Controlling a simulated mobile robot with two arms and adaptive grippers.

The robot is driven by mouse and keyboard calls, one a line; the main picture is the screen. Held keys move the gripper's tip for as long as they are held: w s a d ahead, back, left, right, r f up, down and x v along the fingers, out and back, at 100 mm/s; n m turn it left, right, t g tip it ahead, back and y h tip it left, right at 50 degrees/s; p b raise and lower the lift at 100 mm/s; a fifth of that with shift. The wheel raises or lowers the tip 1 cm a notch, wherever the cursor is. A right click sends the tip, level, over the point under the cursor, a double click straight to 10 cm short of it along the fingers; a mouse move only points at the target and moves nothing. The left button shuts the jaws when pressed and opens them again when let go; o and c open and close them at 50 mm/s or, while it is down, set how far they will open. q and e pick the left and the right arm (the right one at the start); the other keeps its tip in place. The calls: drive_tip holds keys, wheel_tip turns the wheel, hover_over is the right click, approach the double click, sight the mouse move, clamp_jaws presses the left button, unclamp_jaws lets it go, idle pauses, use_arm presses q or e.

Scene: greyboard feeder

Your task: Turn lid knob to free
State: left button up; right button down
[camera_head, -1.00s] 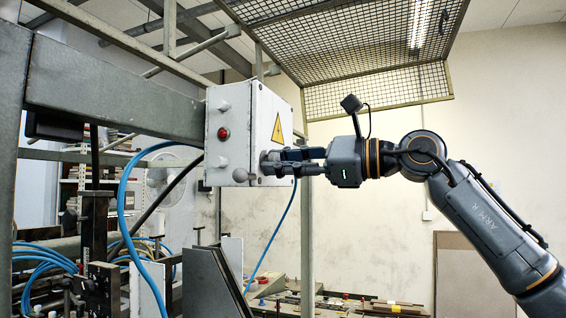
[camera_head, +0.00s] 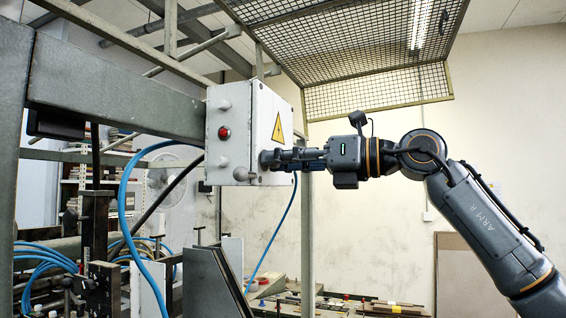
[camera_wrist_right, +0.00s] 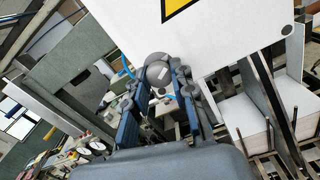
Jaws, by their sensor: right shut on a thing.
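A white box (camera_head: 236,120) is mounted at the end of a grey beam. Its right-hand face (camera_head: 259,120) carries a yellow warning triangle. My right gripper (camera_head: 268,160) reaches in from the right at the lower part of that face. In the right wrist view its fingers (camera_wrist_right: 161,82) are closed around a round grey knob (camera_wrist_right: 158,72), below the white panel with the warning sign (camera_wrist_right: 176,8). In the head view the fingers mostly hide this knob. My left gripper is out of view.
The box's other face has a red button (camera_head: 224,132) and pale round knobs, with a grey ball (camera_head: 241,174) at its lower corner. A blue hose (camera_head: 273,235) hangs below the box. A mesh guard (camera_head: 350,45) is overhead. The wall side at right is open.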

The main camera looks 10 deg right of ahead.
drive_tip(key=m, duration=0.5)
drive_tip(key=shift+r+m, duration=0.2)
drive_tip(key=shift+m, duration=0.2)
idle(0.4)
drive_tip(key=c, duration=1.3)
unclamp_jaws()
drive_tip(key=shift+c, duration=0.2)
drive_tip(key=shift+o, duration=1.2)
drive_tip(key=shift+f, duration=0.1)
drive_tip(key=v, duration=1.2)
drive_tip(key=shift+f, duration=0.15)
